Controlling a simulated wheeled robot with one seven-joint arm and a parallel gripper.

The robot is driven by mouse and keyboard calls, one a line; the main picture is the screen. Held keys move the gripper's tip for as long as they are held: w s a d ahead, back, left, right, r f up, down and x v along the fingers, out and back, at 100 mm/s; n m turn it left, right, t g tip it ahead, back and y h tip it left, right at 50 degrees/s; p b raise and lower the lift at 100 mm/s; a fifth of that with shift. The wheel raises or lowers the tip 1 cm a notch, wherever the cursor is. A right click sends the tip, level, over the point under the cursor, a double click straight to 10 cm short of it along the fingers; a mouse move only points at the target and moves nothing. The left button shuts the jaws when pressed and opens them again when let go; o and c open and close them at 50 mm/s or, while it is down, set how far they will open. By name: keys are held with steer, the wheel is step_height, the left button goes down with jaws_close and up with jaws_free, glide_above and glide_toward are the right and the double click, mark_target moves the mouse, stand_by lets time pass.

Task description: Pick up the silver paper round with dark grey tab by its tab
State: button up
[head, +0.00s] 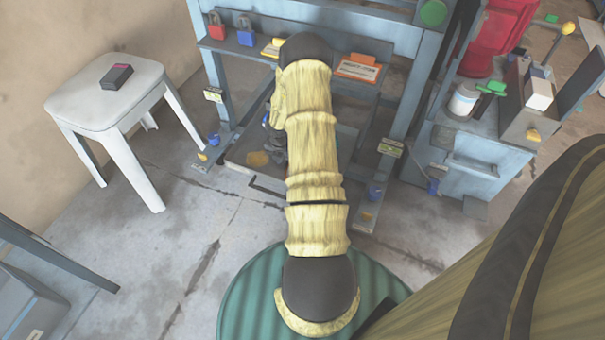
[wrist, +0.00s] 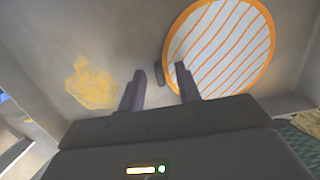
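In the wrist view a round disc (wrist: 222,45) lies flat on a grey surface at the upper right. It is silver-white with orange wavy stripes and an orange rim. A small dark grey tab (wrist: 159,74) sticks out from its left edge. My gripper (wrist: 160,70) is open and empty. Its two fingers are apart, with the tab between and beyond their tips in the picture; I cannot tell the remaining height. The right finger overlaps the disc's lower left edge in the picture. In the head view my arm hides the disc and most of my gripper.
A yellow-orange stain (wrist: 90,83) marks the grey surface, which has raised walls. The blue-grey press frame (head: 405,90) stands around my arm. A white stool (head: 105,95) with a dark box (head: 117,76) is at left. A cluttered cabinet (head: 470,150) is at right.

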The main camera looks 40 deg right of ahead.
steer(key=shift+c, duration=0.2)
jaws_close()
stand_by(0.3)
steer(key=shift+r+p, duration=0.4)
steer(key=shift+r, duration=0.1)
step_height(320, 180, up, 7)
steer(key=p, duration=0.4)
steer(key=shift+p, duration=0.4)
steer(key=s+a+b, duration=0.1)
steer(key=s+a, duration=0.2)
steer(key=a, duration=0.5)
steer(key=s+a+b, duration=0.1)
steer(key=s+a, duration=0.3)
steer(key=a, duration=0.4)
steer(key=shift+a+f+b, duration=0.35)
steer(key=shift+f+b, duration=0.05)
steer(key=shift+f, duration=0.05)
